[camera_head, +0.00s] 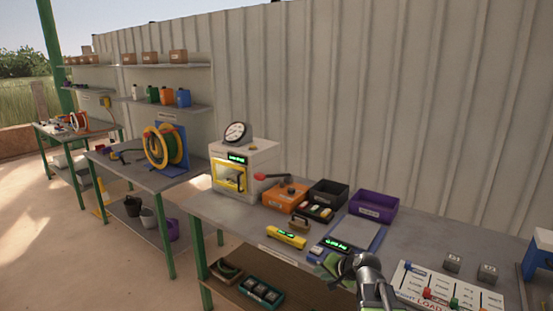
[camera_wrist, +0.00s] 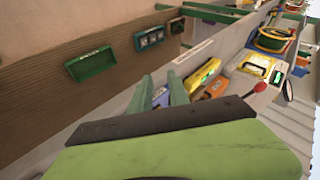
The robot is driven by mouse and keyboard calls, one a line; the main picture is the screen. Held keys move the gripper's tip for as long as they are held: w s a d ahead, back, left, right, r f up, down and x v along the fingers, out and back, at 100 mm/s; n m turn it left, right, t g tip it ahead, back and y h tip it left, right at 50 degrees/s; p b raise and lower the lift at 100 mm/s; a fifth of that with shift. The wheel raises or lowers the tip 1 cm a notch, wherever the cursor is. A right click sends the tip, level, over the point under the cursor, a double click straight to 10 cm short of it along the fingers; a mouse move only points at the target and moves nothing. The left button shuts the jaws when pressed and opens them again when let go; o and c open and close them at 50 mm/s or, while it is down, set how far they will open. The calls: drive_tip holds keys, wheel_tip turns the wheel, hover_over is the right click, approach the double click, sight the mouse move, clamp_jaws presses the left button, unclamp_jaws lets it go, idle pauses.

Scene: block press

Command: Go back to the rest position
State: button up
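My gripper (camera_head: 326,272) is at the front edge of the grey workbench (camera_head: 236,214), low in the head view, with my arm partly hiding it. In the wrist view its two green fingers (camera_wrist: 161,90) stand apart with a gap between them. I see nothing held there. A small blue thing (camera_head: 317,256) shows close beside the gripper in the head view. It appears beyond the finger gap in the wrist view (camera_wrist: 160,98); I cannot tell whether it touches a finger.
On the bench are a yellow level (camera_head: 286,239), a scale with a grey plate (camera_head: 357,232), an orange box (camera_head: 285,198), a purple bin (camera_head: 373,206), a white press (camera_head: 245,165) and a white board (camera_head: 447,289). A lower shelf (camera_wrist: 45,110) holds green trays.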

drive_tip(key=s+a+f+n+g+h, duration=0.1)
drive_tip(key=s+a+f+n+g, duration=0.4)
drive_tip(key=s, duration=0.5)
drive_tip(key=s+d+f+n+g+h, duration=0.1)
drive_tip(key=s+d+f+g+h, duration=0.1)
drive_tip(key=s+d, duration=0.3)
drive_tip(key=s+g+h, duration=0.1)
drive_tip(key=s, duration=0.2)
drive_tip(key=shift+s+n, duration=0.15)
drive_tip(key=shift+n, duration=0.15)
drive_tip(key=shift+d, duration=0.15)
